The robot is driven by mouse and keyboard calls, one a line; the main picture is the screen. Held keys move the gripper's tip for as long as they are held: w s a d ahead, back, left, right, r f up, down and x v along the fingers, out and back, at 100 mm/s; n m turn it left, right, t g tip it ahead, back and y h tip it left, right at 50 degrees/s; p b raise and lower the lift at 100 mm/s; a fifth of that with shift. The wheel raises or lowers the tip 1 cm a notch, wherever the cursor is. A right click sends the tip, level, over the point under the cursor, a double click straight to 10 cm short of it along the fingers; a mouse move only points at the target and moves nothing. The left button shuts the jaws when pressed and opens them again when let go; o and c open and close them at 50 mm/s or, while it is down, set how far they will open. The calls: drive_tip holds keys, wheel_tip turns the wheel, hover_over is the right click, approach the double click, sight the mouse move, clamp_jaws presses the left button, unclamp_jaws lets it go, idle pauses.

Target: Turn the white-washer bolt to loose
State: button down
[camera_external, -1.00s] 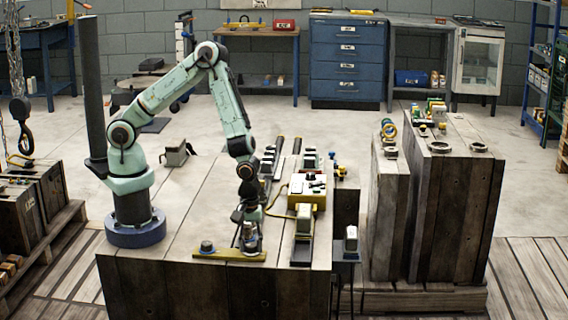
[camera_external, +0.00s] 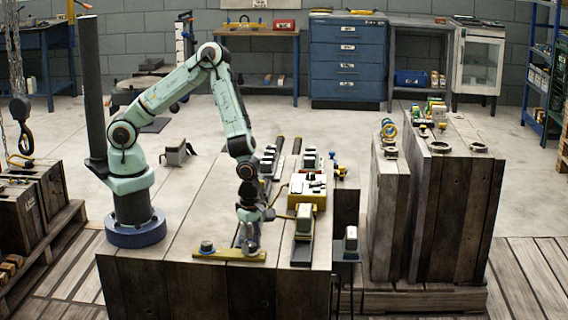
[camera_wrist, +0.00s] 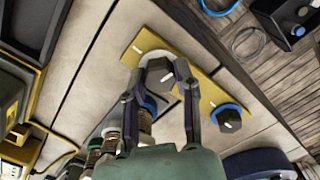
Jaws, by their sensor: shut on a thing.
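A yellow plate (camera_external: 222,254) lies near the front edge of the wooden block, with a dark bolt at each end. My gripper (camera_external: 249,248) points down at the plate's right end. In the wrist view my gripper (camera_wrist: 164,75) is shut on the white-washer bolt (camera_wrist: 160,78), one finger on each side of its dark head. A pale rim of the washer shows beside the head; the rest is hidden. A light line shows on the head, and a white mark is on the plate near it. The blue-washer bolt (camera_wrist: 229,121) stands apart from my fingers; it also shows in the external view (camera_external: 207,247).
A yellow box (camera_external: 307,190) with dark controls stands behind and right of my gripper. A dark rail with a pale-topped block (camera_external: 304,217) stands just to the right. The block's top (camera_external: 195,205) left of my gripper is largely clear.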

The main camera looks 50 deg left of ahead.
sight(251, 243)
drive_tip(key=shift+n, duration=0.6)
drive_tip(key=c, duration=0.8)
unclamp_jaws()
drive_tip(key=shift+r, duration=0.1)
wheel_tip(251, 243, up, 12)
